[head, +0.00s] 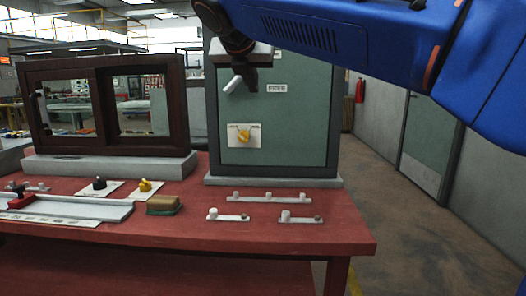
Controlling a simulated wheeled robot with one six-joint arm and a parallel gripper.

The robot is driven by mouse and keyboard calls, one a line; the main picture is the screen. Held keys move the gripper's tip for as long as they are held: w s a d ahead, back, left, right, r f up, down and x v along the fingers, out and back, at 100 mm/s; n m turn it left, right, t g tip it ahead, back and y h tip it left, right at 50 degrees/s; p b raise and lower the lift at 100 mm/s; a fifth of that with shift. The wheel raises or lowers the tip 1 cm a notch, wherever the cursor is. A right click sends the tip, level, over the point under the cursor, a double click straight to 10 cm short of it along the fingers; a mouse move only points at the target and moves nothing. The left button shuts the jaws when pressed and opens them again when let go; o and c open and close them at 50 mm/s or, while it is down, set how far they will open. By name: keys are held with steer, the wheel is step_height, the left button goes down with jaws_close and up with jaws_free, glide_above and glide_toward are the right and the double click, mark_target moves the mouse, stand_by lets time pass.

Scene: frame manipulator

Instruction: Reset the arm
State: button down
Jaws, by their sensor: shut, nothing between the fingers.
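My blue arm reaches in from the upper right. Its dark wrist bends down at the top of a green-fronted cabinet (300,120). My gripper (251,86) is small and dark, shut and empty, and hangs in front of the cabinet's upper left part. A short pale bar (232,85) shows just left of my gripper; I cannot tell whether they touch. A yellow knob (244,136) on a white plate sits on the cabinet front, below my gripper.
The cabinet and a dark brown window frame (105,112) stand on a red table (330,238). Knobs, a brown-green block (163,205), a pale rail and small peg strips lie in front.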

steer(key=s+d+f+m+g, duration=0.2)
steer(key=s+d+f+m, duration=0.5)
steer(key=d+f, duration=0.4)
steer(key=s+d+f+m+g, duration=0.2)
steer(key=s+d+f+m, duration=0.2)
steer(key=d+f+m, duration=0.7)
steer(key=s+d+f+m+g, duration=0.1)
steer(key=s+d+f+m, duration=0.4)
steer(key=s+f+m, duration=0.3)
steer(key=s+d+f+m+g+y, duration=0.1)
steer(key=s+d+f+m, duration=0.5)
steer(key=s+f, duration=0.7)
step_height(320, 180, down, 2)
steer(key=shift+f+m+y, duration=0.1)
steer(key=shift+m+y, duration=0.2)
steer(key=shift+m, duration=0.9)
steer(key=shift+d, duration=0.1)
